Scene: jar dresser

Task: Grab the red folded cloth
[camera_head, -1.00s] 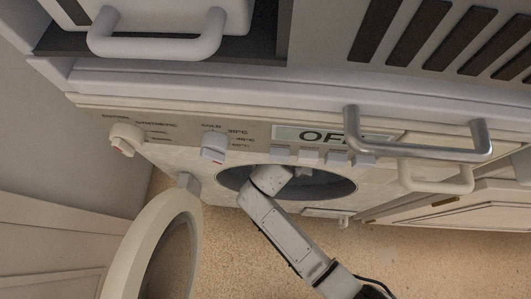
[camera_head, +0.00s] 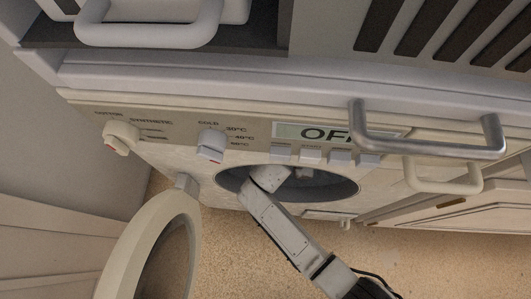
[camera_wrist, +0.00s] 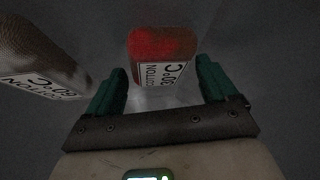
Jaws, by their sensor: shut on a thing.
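The red folded cloth (camera_wrist: 162,43) is in the wrist view, inside the dark drum, with a white label reading COTTON 30°C. My gripper (camera_wrist: 161,82) has its green fingers on either side of the cloth, shut on its near end. In the head view my arm reaches through the round washing machine opening (camera_head: 335,188), so the gripper tips and the cloth are hidden there.
A brownish folded cloth (camera_wrist: 42,50) with a COTTON 60°C label lies to the left of the red one. The washing machine door (camera_head: 125,255) stands open at left. A metal handle (camera_head: 430,148) juts out above the machine.

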